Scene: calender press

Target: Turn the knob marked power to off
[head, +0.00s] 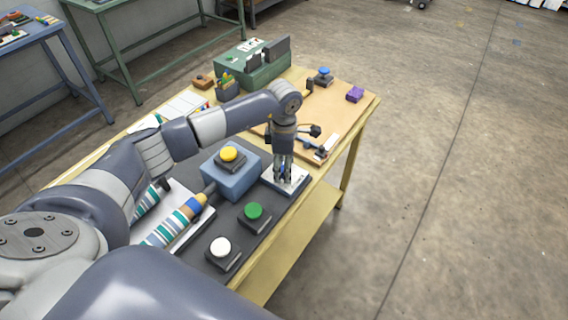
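A small panel with a white face (297,184) lies on the dark mat near the table's right edge. My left gripper (284,178) points straight down over this panel, with its fingertips at the panel's face. A small blue part shows between the fingers; it may be the knob, but the fingers hide most of it. I cannot read any marking or tell which way the knob points. Whether the fingers grip it or only stand around it cannot be told. My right gripper is out of view.
Left of the panel stands a blue block (231,180) with a yellow button. A green button (254,211) and a white button (221,247) sit nearer. A striped roller (178,223) lies at left. A wooden board (335,98) and a green box (255,66) are behind.

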